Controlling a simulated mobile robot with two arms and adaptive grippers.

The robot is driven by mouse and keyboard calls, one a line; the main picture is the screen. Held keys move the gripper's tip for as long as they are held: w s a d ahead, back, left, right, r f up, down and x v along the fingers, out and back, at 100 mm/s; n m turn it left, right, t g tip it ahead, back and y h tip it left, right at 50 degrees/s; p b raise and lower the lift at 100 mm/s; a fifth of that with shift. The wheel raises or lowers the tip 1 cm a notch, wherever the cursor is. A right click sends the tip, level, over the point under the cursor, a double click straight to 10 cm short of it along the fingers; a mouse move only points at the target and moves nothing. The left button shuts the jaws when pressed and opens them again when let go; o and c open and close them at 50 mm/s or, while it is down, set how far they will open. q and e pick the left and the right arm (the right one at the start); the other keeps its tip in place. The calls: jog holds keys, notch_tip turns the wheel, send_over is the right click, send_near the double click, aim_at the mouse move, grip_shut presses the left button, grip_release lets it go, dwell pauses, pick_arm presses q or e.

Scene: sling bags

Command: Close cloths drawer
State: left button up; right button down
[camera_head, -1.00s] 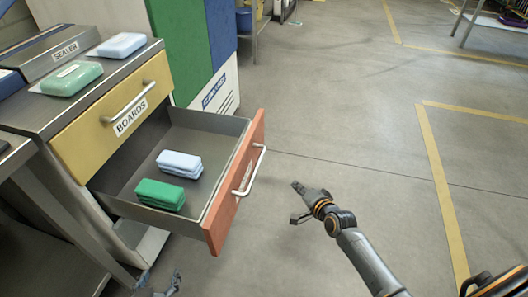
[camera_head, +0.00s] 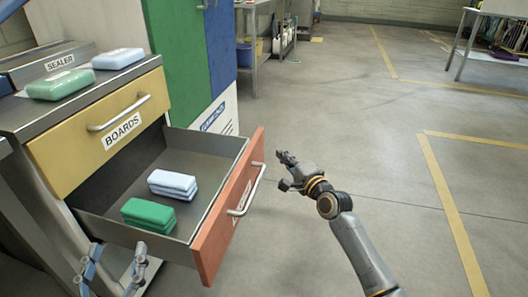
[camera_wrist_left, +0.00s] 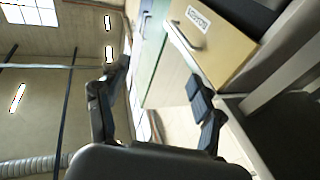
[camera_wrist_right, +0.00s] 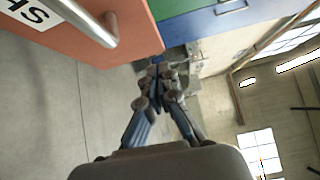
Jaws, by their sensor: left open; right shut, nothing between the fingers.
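The red-fronted drawer (camera_head: 212,238) is pulled out of the cabinet below the yellow BOARDS drawer (camera_head: 95,130). It holds a stack of folded white-blue cloths (camera_head: 172,184) and a stack of green cloths (camera_head: 148,214). Its metal handle (camera_head: 245,190) is on the outer face, and its label is partly hidden. My right gripper (camera_head: 284,164) is shut and empty, to the right of the handle and apart from it. In the right wrist view the red front (camera_wrist_right: 90,25) is close by at upper left. My left gripper (camera_head: 113,258) is open and empty, low in front of the drawer's near side.
A SEALER box (camera_head: 50,62) and soap-like green (camera_head: 60,84) and white (camera_head: 118,59) blocks sit on the cabinet top. A green and blue locker (camera_head: 190,60) stands behind. The floor to the right is clear, with yellow lines.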

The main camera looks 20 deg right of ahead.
aim_at(257, 142)
jog(key=w+a, duration=0.1)
jog(key=w+a+b, duration=0.1)
jog(key=w, duration=0.1)
jog(key=w+a, duration=0.1)
jog(key=w, duration=0.1)
jog(key=shift+w+b, duration=0.2)
jog(key=shift+b, duration=0.15)
pick_arm(q)
jog(key=s+r+t+h, duration=0.1)
jog(key=s+r+t, duration=0.2)
jog(key=r+t, duration=0.2)
jog(key=shift+s+r+t+h, duration=0.3)
jog(key=shift+s+r+h, duration=0.1)
jog(key=shift+r, duration=1.2)
pick_arm(e)
jog(key=shift+w+a, duration=0.3)
jog(key=shift+a, duration=0.2)
pick_arm(q)
jog(key=shift+w+d, duration=0.1)
pick_arm(e)
jog(key=shift+a, duration=0.1)
